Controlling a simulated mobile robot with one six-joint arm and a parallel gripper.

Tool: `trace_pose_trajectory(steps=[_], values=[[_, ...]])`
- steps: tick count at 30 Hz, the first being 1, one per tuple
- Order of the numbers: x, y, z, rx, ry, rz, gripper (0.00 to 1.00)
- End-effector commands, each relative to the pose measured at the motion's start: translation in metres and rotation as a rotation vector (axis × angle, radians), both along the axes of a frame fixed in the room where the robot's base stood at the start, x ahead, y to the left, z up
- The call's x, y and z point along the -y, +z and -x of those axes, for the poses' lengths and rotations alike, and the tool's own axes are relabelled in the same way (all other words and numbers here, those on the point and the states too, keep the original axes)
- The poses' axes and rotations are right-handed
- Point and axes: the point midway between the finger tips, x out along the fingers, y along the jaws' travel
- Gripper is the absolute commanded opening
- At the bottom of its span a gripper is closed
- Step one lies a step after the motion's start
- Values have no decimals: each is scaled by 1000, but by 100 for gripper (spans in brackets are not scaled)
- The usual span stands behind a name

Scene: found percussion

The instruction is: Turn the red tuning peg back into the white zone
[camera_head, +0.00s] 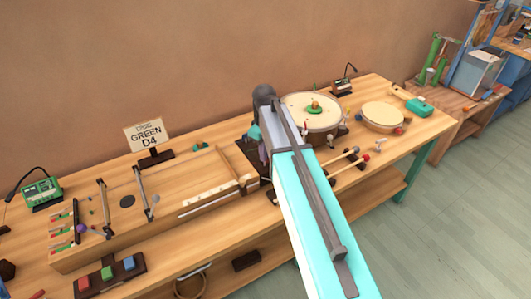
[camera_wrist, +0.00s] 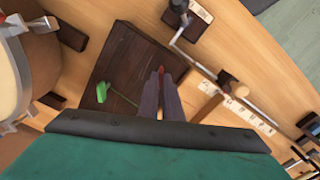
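In the wrist view, a small red part (camera_wrist: 161,70), which looks like the red tuning peg, shows between the tips of my gripper (camera_wrist: 160,78). The dark grey fingers are close together, one on each side of it, and hide most of it. They are over the right side of a dark wooden block (camera_wrist: 122,58). A green peg (camera_wrist: 102,91) with a thin green arm is on the same block, left of the fingers. No white zone can be made out. In the head view, my arm hides the fingertips and most of the block (camera_head: 244,150).
A round drum (camera_head: 312,110) stands close behind my wrist, with a smaller drum (camera_head: 382,116) to its right. A long stringed board (camera_head: 120,225) lies left of the block. Mallets (camera_head: 342,158) lie to the right. A sign (camera_head: 144,134) reads GREEN D4.

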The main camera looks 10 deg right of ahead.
Motion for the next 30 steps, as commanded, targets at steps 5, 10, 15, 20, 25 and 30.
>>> trace_pose_trajectory(steps=[5, 10, 15, 20, 25, 30], values=[[2, 0, -1, 3, 56, 5, 0], [2, 1, -1, 4, 75, 6, 0], [2, 1, -2, 4, 76, 6, 0], [2, 1, -2, 5, 75, 6, 7], [1, 1, -1, 3, 76, 4, 24], [0, 0, -1, 3, 76, 3, 24]])
